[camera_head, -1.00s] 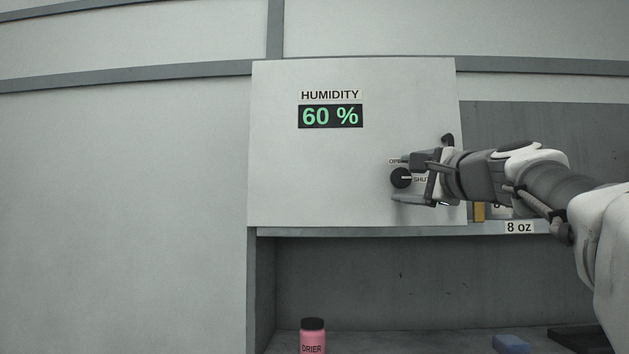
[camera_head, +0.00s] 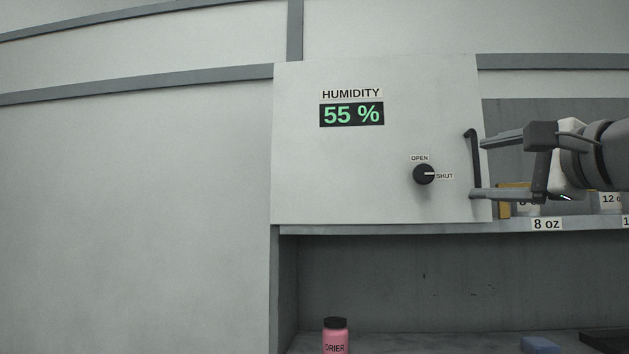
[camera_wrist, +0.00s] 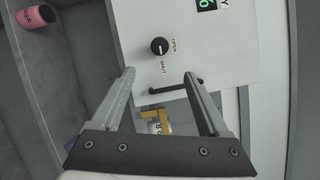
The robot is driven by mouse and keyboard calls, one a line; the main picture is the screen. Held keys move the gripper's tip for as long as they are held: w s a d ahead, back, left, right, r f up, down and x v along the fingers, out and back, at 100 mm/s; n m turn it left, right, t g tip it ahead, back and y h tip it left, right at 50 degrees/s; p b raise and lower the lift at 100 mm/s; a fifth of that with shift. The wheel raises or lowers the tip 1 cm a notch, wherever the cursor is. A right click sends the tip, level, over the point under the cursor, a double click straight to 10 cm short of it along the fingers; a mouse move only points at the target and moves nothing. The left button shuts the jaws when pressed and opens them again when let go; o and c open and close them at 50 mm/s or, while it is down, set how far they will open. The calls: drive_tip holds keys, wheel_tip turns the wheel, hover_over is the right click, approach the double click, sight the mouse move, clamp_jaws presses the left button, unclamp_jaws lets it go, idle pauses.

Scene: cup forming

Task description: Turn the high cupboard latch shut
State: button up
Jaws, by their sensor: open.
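The latch is a round black knob (camera_head: 424,174) on the pale cupboard door (camera_head: 370,190). Its white mark points right, at the SHUT label (camera_head: 445,176); the OPEN label (camera_head: 420,158) is above it. The knob also shows in the wrist view (camera_wrist: 158,46), ahead of the fingers. My gripper (camera_head: 477,168) is open and empty, to the right of the knob and apart from it. Its fingertips are by the dark door handle (camera_head: 471,150) in the head view; I cannot tell whether they touch it. The wrist view shows the gap between the fingers (camera_wrist: 159,74).
A humidity display (camera_head: 352,114) on the door reads 55 %. Right of the door is an open shelf with a yellow item (camera_head: 505,210) and an 8 oz label (camera_head: 547,224). Below, a pink DRIER jar (camera_head: 335,341) and a blue block (camera_head: 540,345) stand on the lower surface.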

drive_tip(key=shift+v, duration=1.6)
